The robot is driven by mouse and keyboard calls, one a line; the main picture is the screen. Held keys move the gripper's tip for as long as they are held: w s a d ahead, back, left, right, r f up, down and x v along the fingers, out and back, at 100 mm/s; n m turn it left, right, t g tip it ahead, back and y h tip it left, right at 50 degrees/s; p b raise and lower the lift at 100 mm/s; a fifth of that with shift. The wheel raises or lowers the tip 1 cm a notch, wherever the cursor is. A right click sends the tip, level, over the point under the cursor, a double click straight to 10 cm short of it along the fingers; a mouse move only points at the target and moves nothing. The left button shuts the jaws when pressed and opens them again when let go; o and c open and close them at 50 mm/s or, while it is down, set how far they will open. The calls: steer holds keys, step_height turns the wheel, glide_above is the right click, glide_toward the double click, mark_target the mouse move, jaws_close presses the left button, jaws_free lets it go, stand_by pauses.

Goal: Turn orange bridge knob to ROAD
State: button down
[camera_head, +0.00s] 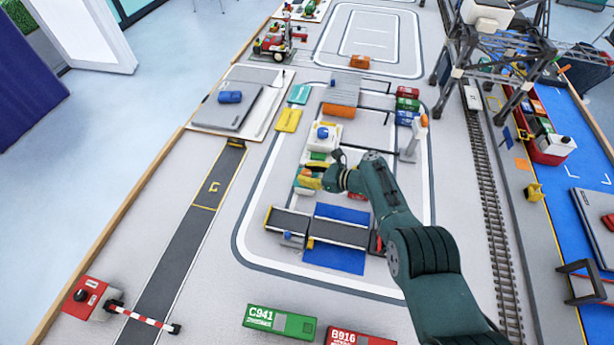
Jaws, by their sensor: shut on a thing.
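My gripper (322,182) is in the middle of the board, reaching in from the lower right. It is shut on a small orange-yellow piece (308,181) at its tip, which appears to be the orange bridge knob. The knob's pointer and any ROAD marking are too small or hidden to read. The bridge, with dark road decks (340,233) and yellow edges, lies just below my gripper over a blue strip (335,260). The gap between the decks is visible.
A white box with a blue knob (322,133) stands just above my gripper. A white crane-like post (413,140) is to the right. Green (280,321) and red (358,337) containers lie at the front. A striped barrier (143,316) is at lower left.

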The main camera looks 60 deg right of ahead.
steer(key=shift+f, duration=0.1)
steer(key=c, duration=0.7)
jaws_free()
steer(key=shift+w, duration=0.1)
steer(key=shift+o, duration=0.2)
steer(key=shift+s+r, duration=0.3)
steer(key=shift+s, duration=0.35)
steer(key=v, duration=1)
steer(key=shift+s+r, duration=0.15)
steer(key=shift+s, duration=0.2)
